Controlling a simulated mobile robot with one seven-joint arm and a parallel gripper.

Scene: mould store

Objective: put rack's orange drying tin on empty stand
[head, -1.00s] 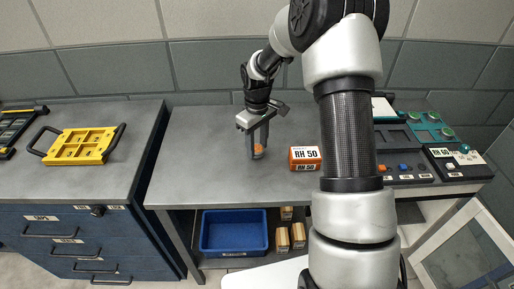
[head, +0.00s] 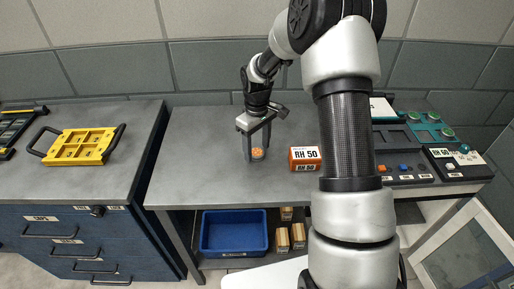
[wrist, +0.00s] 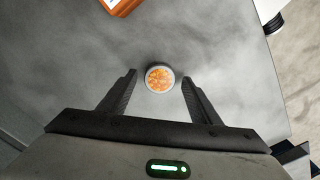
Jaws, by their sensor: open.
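The orange drying tin (head: 257,153) is a small round pale tin with orange grains inside. It appears to stand upright on the grey table. In the wrist view the tin (wrist: 159,80) sits between the two fingertips, with a gap visible on each side. My gripper (head: 256,150) points down over it, open; it also shows in the wrist view (wrist: 160,77). A teal rack (head: 436,134) with green round pieces is at the back right. I cannot tell which thing is the empty stand; my arm hides part of the table's right side.
An orange box (head: 305,158) marked RH 50 stands right of the gripper. Dark trays with small blue and orange pieces and an RH 60 block (head: 455,162) fill the right end. A yellow tray (head: 80,146) lies on the left cabinet. The table's left part is clear.

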